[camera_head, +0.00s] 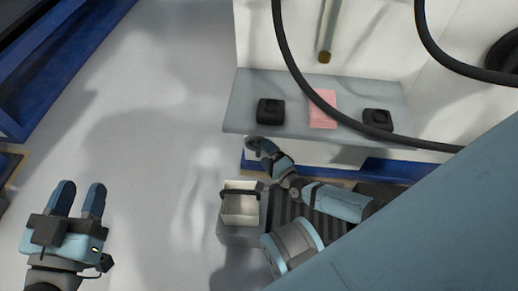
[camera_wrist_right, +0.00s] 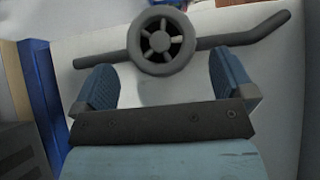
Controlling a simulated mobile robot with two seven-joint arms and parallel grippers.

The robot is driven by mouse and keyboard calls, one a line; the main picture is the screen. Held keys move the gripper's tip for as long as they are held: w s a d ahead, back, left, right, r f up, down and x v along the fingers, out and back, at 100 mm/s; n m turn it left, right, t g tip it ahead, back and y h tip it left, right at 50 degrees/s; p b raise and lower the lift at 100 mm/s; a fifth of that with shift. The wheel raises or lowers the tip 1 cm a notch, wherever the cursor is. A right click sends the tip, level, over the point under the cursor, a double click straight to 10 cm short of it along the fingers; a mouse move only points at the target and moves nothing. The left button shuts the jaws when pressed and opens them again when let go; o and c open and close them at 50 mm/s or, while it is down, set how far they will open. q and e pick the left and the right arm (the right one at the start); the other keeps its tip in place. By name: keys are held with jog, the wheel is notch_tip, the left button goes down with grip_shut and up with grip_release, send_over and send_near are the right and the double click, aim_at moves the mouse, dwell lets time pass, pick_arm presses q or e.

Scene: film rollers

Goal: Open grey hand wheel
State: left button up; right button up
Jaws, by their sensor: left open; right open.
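The grey hand wheel (camera_wrist_right: 161,41) shows in the right wrist view as a spoked ring with a dark, bent bar running out to both sides. My right gripper (camera_wrist_right: 160,72) is open, with one blue finger on each side of the wheel's lower part. The wheel appears at the fingertips; I cannot tell whether they touch it. In the head view, a small dark round part (camera_head: 253,144), likely the wheel, shows at the end of my right arm. My left gripper (camera_head: 80,192) is open and empty at lower left, far from the wheel.
A grey shelf (camera_head: 240,105) holds two black blocks (camera_head: 270,111) (camera_head: 377,119) and a pink pad (camera_head: 322,108). Black hoses (camera_head: 290,60) hang in front. A white bin (camera_head: 240,207) with a dark handle stands beside my right arm.

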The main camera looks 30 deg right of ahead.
aim_at(256, 142)
pick_arm(q)
jog(key=shift+w+a+r+m+h+b, duration=0.15)
jog(key=shift+w+m+h+b, duration=0.15)
jog(key=shift+m+b, duration=0.25)
pick_arm(e)
jog(key=shift+w+a, duration=0.15)
jog(key=shift+w, duration=0.95)
jog(key=shift+w+a, duration=0.15)
jog(key=shift+w, duration=0.9)
jog(key=shift+c, duration=0.5)
jog(key=c, duration=0.6)
pick_arm(q)
jog(key=s+r+n+t+y+p, duration=0.1)
jog(key=s+r+n+t+p, duration=0.3)
jog(key=r+p, duration=0.85)
notch_tip(256, 142, down, 9)
jog(key=a+n+g+y+p, duration=0.1)
jog(key=g+y+p, duration=0.1)
jog(key=g+p, duration=0.2)
jog(key=shift+w+f+g+p, duration=0.2)
jog(key=shift+w+g+p, duration=0.15)
jog(key=shift+w+g, duration=0.05)
pick_arm(e)
jog(key=shift+a+r+n+g+h, duration=0.15)
jog(key=shift+n+g+h, duration=0.4)
jog(key=shift+n+g, duration=0.55)
jog(key=shift+r+n+g+h, duration=0.15)
jog(key=shift+n+g+h, duration=0.4)
jog(key=shift+n+g, duration=0.55)
jog(key=shift+c, duration=0.2)
